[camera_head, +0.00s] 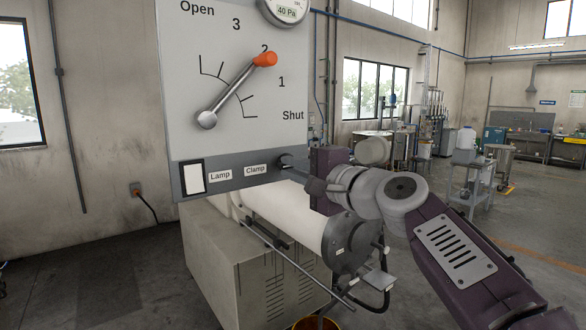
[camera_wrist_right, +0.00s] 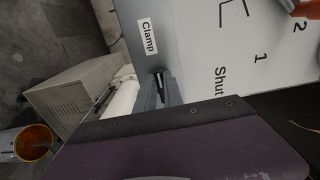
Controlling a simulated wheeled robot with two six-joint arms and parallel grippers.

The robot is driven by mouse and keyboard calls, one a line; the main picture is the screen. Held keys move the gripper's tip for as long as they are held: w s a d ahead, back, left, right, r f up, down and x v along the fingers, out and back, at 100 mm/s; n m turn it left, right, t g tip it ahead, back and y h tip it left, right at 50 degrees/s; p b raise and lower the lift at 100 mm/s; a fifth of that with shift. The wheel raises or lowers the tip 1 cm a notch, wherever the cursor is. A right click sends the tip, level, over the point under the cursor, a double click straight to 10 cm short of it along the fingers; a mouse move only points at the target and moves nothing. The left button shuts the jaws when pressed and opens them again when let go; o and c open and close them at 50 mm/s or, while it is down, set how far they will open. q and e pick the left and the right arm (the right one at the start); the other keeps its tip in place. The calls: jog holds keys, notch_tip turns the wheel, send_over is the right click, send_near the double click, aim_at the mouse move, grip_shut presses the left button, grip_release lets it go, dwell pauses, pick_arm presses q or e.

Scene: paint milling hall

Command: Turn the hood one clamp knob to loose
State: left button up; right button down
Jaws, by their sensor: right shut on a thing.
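The hood one clamp knob (camera_head: 285,159) is small and dark. It sits right of the "Clamp" label on the grey strip along the bottom of the hood panel (camera_head: 220,95). My right gripper (camera_head: 297,168) reaches it from the right and is shut on it. In the right wrist view the knob (camera_wrist_right: 158,77) shows as a dark piece between the grey fingers (camera_wrist_right: 163,92), close beside the "Clamp" label. The fingers partly hide the knob, and I cannot read its turn setting. My left gripper is not in view.
An orange-tipped lever (camera_head: 264,60) points near 2 on the panel above. A white lamp switch (camera_head: 194,177) is left on the strip. A mill with a white cylinder (camera_head: 290,212) stands below, and an orange-rimmed bucket (camera_wrist_right: 35,140) is near it. Open floor lies left.

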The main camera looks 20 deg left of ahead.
jog(key=c, duration=1.5)
grip_release()
jog(key=shift+o, duration=0.2)
jog(key=b+v, duration=0.4)
jog(key=v, duration=0.5)
